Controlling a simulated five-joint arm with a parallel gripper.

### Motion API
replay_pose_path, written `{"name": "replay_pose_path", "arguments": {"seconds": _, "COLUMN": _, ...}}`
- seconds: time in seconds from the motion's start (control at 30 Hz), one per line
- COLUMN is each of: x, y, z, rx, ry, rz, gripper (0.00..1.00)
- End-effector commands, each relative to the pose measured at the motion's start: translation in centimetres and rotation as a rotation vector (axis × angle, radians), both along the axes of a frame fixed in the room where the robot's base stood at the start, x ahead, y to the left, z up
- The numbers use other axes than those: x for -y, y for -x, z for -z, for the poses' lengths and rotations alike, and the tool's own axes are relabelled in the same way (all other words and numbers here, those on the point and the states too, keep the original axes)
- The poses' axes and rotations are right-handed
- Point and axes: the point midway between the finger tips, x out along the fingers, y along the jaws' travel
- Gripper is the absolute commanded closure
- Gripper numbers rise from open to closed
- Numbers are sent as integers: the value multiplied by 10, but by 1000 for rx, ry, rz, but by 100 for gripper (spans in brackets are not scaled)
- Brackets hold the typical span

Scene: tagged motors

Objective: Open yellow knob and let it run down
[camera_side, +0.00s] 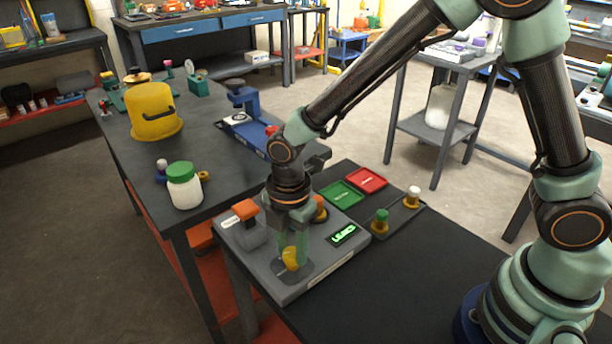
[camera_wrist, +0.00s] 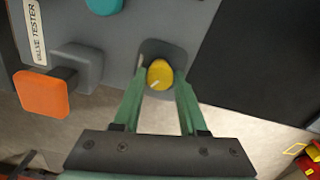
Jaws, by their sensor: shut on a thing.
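The yellow knob (camera_side: 290,260) sits on the near end of the grey valve tester (camera_side: 322,268). In the wrist view the yellow knob (camera_wrist: 159,75) has a white pointer line aimed toward the lower left. My gripper (camera_side: 290,250) reaches down over the knob from above. In the wrist view my gripper (camera_wrist: 158,78) has one green finger on each side of the knob, shut on it. A lit green display (camera_side: 343,235) stands on the tester's right part; its text is too small to read surely.
An orange-capped handle (camera_side: 245,210) stands on the tester beside my gripper. A green tray (camera_side: 341,195) and a red tray (camera_side: 367,180) lie behind it. A dark plate with small motors (camera_side: 398,221) is to the right. The dark bench top at right front is clear.

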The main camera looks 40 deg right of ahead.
Motion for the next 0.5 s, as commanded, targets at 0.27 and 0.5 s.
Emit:
{"name": "replay_pose_path", "arguments": {"seconds": 0.27, "x": -1, "y": 0, "z": -1, "rx": 1, "ry": 0, "rz": -255, "gripper": 100}}
{"name": "replay_pose_path", "arguments": {"seconds": 0.5, "x": -1, "y": 0, "z": -1, "rx": 1, "ry": 0, "rz": -431, "gripper": 100}}
